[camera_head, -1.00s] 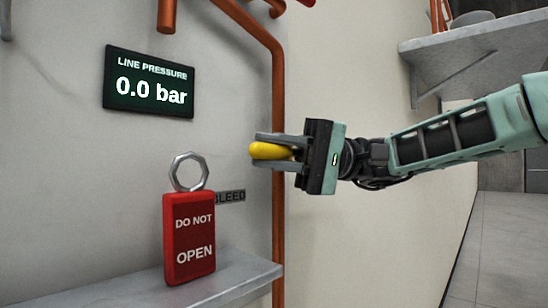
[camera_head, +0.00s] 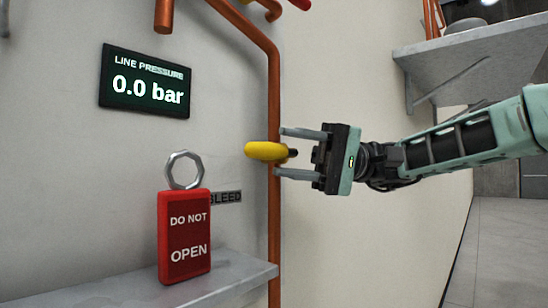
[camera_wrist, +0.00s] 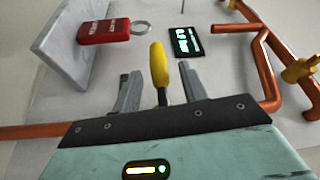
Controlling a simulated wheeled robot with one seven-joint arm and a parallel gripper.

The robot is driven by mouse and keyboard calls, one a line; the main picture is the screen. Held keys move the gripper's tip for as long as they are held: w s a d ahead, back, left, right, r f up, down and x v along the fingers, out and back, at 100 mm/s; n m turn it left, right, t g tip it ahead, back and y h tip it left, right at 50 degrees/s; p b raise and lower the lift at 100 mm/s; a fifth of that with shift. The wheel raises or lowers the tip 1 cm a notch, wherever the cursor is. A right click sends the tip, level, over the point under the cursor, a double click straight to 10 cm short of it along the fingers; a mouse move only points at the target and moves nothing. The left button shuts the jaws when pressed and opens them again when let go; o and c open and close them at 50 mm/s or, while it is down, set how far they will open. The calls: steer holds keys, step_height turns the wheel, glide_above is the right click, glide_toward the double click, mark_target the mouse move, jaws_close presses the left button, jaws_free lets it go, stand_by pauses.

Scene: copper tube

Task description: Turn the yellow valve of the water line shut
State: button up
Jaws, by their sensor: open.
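A yellow valve handle (camera_head: 266,151) sits on the vertical copper pipe (camera_head: 274,215) in the head view and points left, across the pipe. My gripper (camera_head: 300,153) is open to the right of it. The fingers lie above and below the handle's right end, apart from it. In the wrist view the yellow handle (camera_wrist: 159,66) stands between the two spread fingers of my gripper (camera_wrist: 157,76). Another yellow fitting (camera_wrist: 300,70) shows on the copper pipe at the right of the wrist view. Which line each belongs to is not labelled, apart from a partly hidden BLEED plate (camera_head: 225,198).
A red DO NOT OPEN tag (camera_head: 184,237) with a metal ring stands on a grey shelf (camera_head: 235,278). A display (camera_head: 146,82) reads 0.0 bar line pressure. Another shelf (camera_head: 470,52) juts out at upper right.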

steer(key=b+v, duration=0.2)
steer(key=v, duration=1.1)
steer(key=shift+d, duration=0.2)
steer(key=shift+w+f, duration=0.1)
steer(key=shift+w, duration=0.05)
step_height(320, 180, down, 25)
steer(key=s+m+t+h, duration=0.2)
steer(key=m+t+h, duration=0.5)
steer(key=m+t, duration=0.1)
steer(key=s+d+f+t+h, duration=0.2)
steer(key=s+d+f+h, duration=0.35)
steer(key=d+f, duration=0.35)
steer(key=s+d+f+t+h, duration=0.2)
steer(key=s+d+f+h, duration=0.2)
steer(key=s+d+f, duration=0.5)
steer(key=s+a+r+n+g, duration=0.2)
steer(key=s+a+n, duration=0.5)
steer(key=s+a, duration=0.4)
steer(key=a+r, duration=0.1)
steer(key=a, duration=0.3)
steer(key=shift+s+a+r+n+g+y, duration=0.25)
steer(key=shift+a+n+g+y, duration=0.05)
steer(key=shift+n+y, duration=0.1)
